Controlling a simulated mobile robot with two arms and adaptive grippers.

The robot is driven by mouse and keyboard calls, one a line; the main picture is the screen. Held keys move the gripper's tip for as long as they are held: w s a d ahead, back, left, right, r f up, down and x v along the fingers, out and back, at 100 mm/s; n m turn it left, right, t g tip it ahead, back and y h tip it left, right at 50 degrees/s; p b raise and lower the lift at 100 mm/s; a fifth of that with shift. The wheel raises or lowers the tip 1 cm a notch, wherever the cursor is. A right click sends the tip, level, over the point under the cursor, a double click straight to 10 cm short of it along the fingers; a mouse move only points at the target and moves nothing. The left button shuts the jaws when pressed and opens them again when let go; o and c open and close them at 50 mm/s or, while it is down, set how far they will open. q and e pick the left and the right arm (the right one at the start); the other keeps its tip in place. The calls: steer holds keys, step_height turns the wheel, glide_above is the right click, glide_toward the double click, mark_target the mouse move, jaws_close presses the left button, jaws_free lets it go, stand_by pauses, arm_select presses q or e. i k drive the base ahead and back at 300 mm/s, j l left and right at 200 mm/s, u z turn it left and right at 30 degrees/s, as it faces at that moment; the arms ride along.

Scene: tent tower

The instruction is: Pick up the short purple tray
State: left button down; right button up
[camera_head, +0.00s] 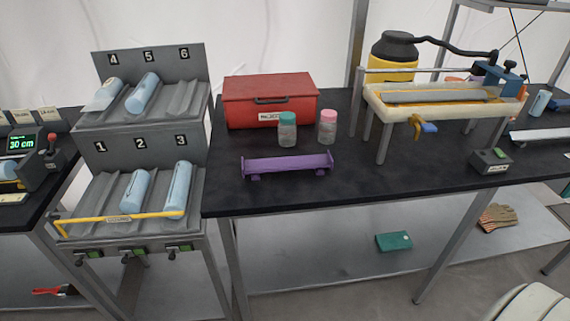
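The short purple tray (288,166) lies near the front edge of the dark workbench (370,182). It is a low, narrow trough with raised ends and small feet, and nothing shows in it. It lies in front of two small jars and the red box. Neither of my grippers is clearly in view, so their state does not show.
Behind the tray stand a red box (270,101), a teal-lidded jar (287,130) and a pink-lidded jar (327,127). A numbered grey rack (150,135) with blue cylinders borders it on the left. A cream-framed apparatus (440,97) stands right.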

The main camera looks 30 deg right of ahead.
mark_target(318, 162)
steer(key=i+j, duration=0.1)
steer(key=i, duration=0.15)
steer(key=i+j+z, duration=0.3)
steer(key=i, duration=0.2)
steer(key=i+j+z, duration=0.3)
steer(key=i, duration=0.15)
